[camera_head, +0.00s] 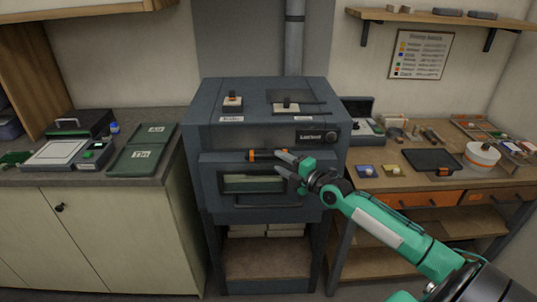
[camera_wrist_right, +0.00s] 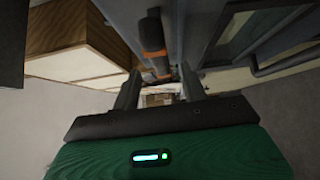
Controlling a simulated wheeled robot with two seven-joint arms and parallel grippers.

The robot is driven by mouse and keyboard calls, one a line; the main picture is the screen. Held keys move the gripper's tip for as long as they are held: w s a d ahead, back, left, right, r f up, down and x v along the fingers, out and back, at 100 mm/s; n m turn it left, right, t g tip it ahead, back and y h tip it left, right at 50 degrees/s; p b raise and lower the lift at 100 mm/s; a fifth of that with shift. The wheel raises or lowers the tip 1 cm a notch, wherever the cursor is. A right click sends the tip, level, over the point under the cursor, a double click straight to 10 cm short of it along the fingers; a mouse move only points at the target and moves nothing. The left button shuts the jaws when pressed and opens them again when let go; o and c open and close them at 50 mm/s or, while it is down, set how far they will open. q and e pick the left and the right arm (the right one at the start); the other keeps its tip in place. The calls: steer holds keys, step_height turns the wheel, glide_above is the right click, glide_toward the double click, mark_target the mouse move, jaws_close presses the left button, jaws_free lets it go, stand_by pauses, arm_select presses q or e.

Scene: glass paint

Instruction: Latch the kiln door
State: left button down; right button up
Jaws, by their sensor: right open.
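The kiln (camera_head: 205,130) is a blue-grey box on a stand in the middle of the head view. Its door (camera_head: 212,190), with a window and a bar handle (camera_head: 262,205), covers the front opening; I cannot tell if it sits fully flush. A dark latch handle with orange parts (camera_head: 253,155) lies level along the door's top. My right gripper (camera_head: 281,162) is open in front of the door's upper right, close to the latch handle. In the right wrist view, the latch handle (camera_wrist_right: 152,35) reaches down toward the space between the open fingers (camera_wrist_right: 160,80); contact is unclear. My left gripper is not seen.
A left counter (camera_head: 172,170) holds a scale (camera_head: 58,153) and green trays (camera_head: 143,150). A right workbench (camera_head: 400,180) carries a dark tray (camera_head: 431,160) and a white round container (camera_head: 481,155). Two switches stand on the kiln top. The space before the door's left half is clear.

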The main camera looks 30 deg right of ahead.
mark_target(272, 158)
steer(key=shift+p+x, duration=0.55)
steer(key=shift+x, duration=2.5)
jaws_close()
